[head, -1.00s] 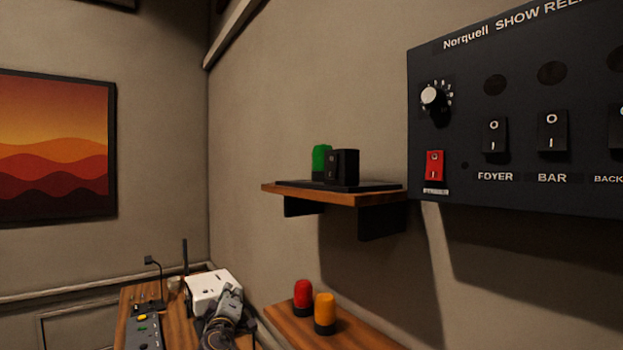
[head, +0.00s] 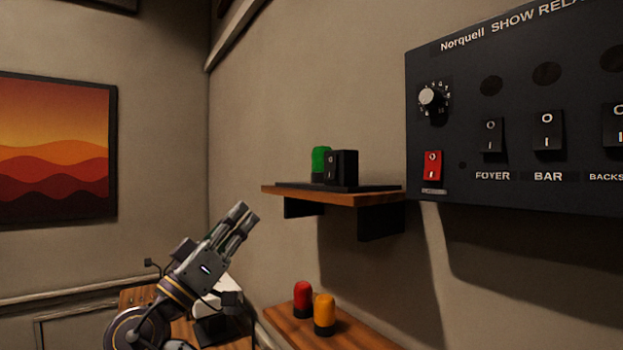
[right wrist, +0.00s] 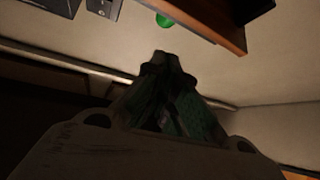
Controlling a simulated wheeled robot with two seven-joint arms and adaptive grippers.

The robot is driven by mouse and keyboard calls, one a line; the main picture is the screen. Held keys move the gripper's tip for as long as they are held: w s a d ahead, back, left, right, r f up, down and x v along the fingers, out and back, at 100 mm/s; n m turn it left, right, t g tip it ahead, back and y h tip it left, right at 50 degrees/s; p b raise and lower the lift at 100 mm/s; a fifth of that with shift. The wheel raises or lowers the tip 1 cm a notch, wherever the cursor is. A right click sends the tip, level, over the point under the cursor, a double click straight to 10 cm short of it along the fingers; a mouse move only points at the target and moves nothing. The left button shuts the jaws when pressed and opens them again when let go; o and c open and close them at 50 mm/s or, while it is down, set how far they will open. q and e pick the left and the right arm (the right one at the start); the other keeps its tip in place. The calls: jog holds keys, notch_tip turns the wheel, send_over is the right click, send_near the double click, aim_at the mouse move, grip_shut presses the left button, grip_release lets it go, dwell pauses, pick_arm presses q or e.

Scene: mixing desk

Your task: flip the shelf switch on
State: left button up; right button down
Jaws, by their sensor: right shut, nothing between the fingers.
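The shelf switch (head: 342,167) is a black rocker switch standing on a dark base on the small wooden wall shelf (head: 330,195). A green-capped lamp (head: 319,160) stands just behind and left of it. My right gripper (head: 246,212) is shut and empty, pointing up and to the right, left of the shelf and a little below it, apart from the switch. In the right wrist view its fingers (right wrist: 160,60) are closed together, with the shelf edge (right wrist: 215,25) at the top. My left gripper is not in view.
A black relay panel (head: 480,80) with a knob, a red switch and several black rockers hangs on the wall at right. A lower wooden shelf (head: 290,325) holds a red-capped lamp (head: 303,299) and an orange-capped lamp (head: 324,313). Clear air lies between gripper and upper shelf.

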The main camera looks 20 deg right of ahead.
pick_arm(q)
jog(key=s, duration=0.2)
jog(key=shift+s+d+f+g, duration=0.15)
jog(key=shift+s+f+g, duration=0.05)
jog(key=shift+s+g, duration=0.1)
pick_arm(e)
jog(key=s+d+r+m+g+h, duration=0.1)
jog(key=s+r+m+g+h, duration=0.1)
jog(key=s+m+g, duration=0.4)
jog(key=s+m+h, duration=0.1)
jog(key=s, duration=0.1)
jog(key=shift+s+d+r+g+h, duration=0.2)
jog(key=shift+s+g+h, duration=0.1)
jog(key=shift+d+r, duration=0.1)
jog(key=p, duration=0.5)
send_near(331, 160)
notch_tip(331, 160, up, 4)
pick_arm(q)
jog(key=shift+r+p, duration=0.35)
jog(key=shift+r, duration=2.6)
pick_arm(e)
jog(key=shift+w+d+f, duration=0.2)
jog(key=shift+d, duration=0.35)
jog(key=shift+w+d+f, duration=0.15)
jog(key=shift+w+d, duration=0.05)
jog(key=shift+d, duration=0.4)
jog(key=shift+w+d+f, duration=0.2)
jog(key=shift+d, duration=0.35)
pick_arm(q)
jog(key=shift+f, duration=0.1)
